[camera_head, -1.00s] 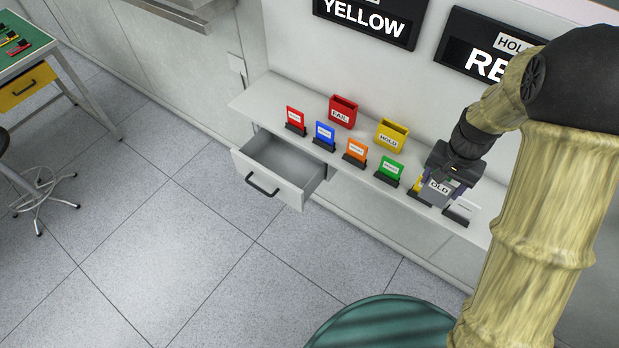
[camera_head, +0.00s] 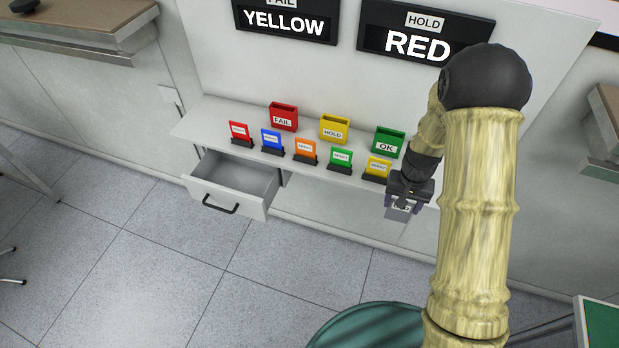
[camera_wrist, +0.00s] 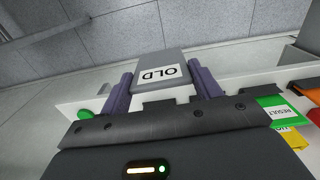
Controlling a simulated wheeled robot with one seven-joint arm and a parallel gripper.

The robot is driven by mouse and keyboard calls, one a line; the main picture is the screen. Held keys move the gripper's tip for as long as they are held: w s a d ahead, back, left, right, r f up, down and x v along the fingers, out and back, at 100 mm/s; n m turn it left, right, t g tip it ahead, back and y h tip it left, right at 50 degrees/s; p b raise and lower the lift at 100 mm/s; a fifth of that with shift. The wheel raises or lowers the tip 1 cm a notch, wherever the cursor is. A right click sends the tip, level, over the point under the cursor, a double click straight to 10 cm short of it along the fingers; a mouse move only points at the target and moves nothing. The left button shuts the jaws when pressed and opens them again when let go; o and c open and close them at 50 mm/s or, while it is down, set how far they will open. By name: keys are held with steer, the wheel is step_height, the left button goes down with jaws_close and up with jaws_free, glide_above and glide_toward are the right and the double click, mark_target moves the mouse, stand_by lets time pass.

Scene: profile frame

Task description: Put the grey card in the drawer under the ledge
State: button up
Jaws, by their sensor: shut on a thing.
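The grey card (camera_wrist: 160,68) is between my gripper's two purple fingers in the wrist view, with a white label reading "OLD". In the head view my gripper (camera_head: 403,207) is shut on the grey card (camera_head: 398,232), at the right end of the ledge (camera_head: 190,122) and in front of its edge. The card hangs below the fingers and looks clear of the ledge. The drawer (camera_head: 225,192) under the ledge's left part is pulled open and looks empty. The drawer is well to the left of my gripper.
Red (camera_head: 239,131), blue (camera_head: 271,139), orange (camera_head: 305,149), green (camera_head: 341,158) and yellow (camera_head: 377,167) cards stand in dark holders along the ledge. Behind them are FAIL (camera_head: 283,117), HOLD (camera_head: 334,128) and OK (camera_head: 387,142) boxes. Floor before the drawer is clear.

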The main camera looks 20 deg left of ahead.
steer(key=d+f+b, duration=0.2)
steer(key=d+f, duration=0.4)
steer(key=f, duration=0.5)
steer(key=shift+s+d+f, duration=0.2)
steer(key=shift+s+d, duration=0.1)
steer(key=shift+s, duration=0.05)
